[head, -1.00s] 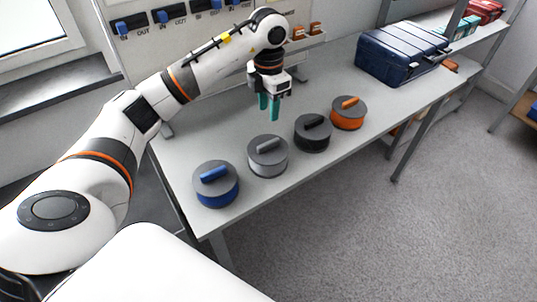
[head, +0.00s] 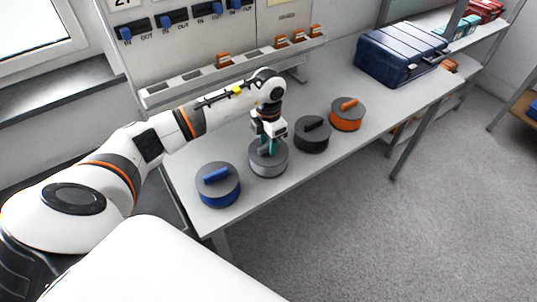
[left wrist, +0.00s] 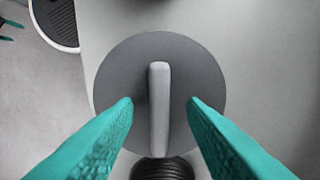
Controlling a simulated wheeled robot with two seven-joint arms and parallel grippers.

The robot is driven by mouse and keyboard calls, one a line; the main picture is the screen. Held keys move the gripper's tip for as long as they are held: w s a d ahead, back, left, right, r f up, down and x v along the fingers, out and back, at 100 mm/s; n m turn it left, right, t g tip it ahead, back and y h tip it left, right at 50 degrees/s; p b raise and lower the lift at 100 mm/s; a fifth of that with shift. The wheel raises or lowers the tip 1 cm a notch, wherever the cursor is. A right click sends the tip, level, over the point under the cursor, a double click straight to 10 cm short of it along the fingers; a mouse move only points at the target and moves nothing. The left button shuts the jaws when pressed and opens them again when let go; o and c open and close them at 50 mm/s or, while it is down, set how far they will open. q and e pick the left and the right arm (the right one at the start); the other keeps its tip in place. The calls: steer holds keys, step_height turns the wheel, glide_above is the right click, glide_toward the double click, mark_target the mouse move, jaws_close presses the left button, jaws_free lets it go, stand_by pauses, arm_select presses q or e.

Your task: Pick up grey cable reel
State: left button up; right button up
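The grey cable reel (head: 268,167) stands on the table, second from the left in a row of reels. In the left wrist view its round dark top (left wrist: 190,72) fills the middle, with a light grey bar handle (left wrist: 159,105) across it. My left gripper (head: 267,149) is right over this reel, pointing down. Its teal fingers (left wrist: 161,104) are open, one on each side of the handle, with a gap on both sides. In the head view the fingers partly hide the handle.
A blue reel (head: 219,190) stands to the left; a black reel (head: 312,139) and an orange reel (head: 347,117) stand to the right. A dark blue case (head: 400,55) lies at the table's far end. A panel with blue switches (head: 173,17) stands behind.

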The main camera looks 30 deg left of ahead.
arm_select(q)
steer(key=shift+c, duration=0.4)
jaws_close()
steer(key=shift+w+r, duration=0.1)
stand_by(0.8)
